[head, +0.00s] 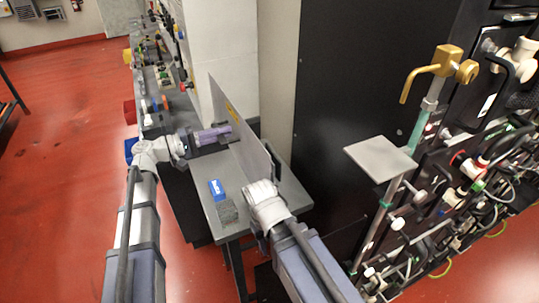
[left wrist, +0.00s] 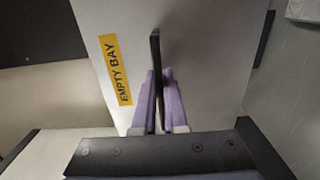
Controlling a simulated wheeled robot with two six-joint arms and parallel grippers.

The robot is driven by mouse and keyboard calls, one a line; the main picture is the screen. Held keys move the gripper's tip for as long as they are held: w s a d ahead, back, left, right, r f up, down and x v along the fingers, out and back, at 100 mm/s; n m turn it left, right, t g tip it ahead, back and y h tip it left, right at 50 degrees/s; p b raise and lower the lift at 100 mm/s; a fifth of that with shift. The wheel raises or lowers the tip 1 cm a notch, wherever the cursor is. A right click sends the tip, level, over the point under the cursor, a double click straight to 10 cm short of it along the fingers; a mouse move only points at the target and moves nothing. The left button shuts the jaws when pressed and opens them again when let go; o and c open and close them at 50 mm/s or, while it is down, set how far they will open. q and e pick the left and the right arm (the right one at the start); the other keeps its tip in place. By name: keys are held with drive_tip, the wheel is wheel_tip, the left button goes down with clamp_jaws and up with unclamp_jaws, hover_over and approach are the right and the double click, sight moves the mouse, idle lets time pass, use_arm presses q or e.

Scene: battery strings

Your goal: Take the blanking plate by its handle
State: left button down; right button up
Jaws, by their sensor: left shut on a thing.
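The blanking plate (head: 246,138) is a thin pale panel standing upright on the grey bench in the head view. It fills much of the left wrist view (left wrist: 205,55), with a yellow "EMPTY BAY" label to the left. Its black handle (left wrist: 155,48) sticks out from its face. My left gripper (head: 222,133) is at the plate's left face; its purple fingers (left wrist: 159,100) are shut on the handle, one on each side. My right arm's white wrist is just right of the plate; its fingers cannot be made out.
A blue box (head: 216,189) and a small grey block (head: 228,211) lie on the grey bench (head: 205,178) in front of the plate. A white column stands behind. At right are a dark cabinet (head: 345,90), a brass tap-like fitting (head: 440,63) and a rack with cables. Red floor is open at left.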

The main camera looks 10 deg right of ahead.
use_arm(q)
drive_tip(key=shift+v, duration=1.7)
drive_tip(key=shift+d, duration=0.1)
